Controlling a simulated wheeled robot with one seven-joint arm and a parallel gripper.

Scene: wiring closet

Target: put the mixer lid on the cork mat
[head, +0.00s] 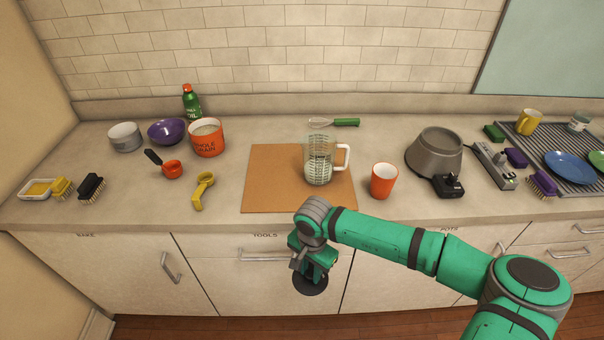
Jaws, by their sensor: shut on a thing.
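The mixer lid (310,286) shows as a dark round disc under my gripper (314,268). My gripper is shut on the lid and holds it in front of the counter, below the counter's front edge. The fingers' exact grip on the lid is too small to make out. The cork mat (267,180) is a flat tan-brown sheet lying on the counter, behind and above my gripper in the picture. A clear measuring jug (319,165) with a white handle stands on the right part of the mat. The mat's left part is bare.
An orange cup (384,180) stands just right of the mat, and a green-handled whisk (335,123) lies behind it. A grey bowl-shaped appliance (436,155) stands farther right. A yellow tool (203,190) lies left of the mat. Drawers front the counter (220,215).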

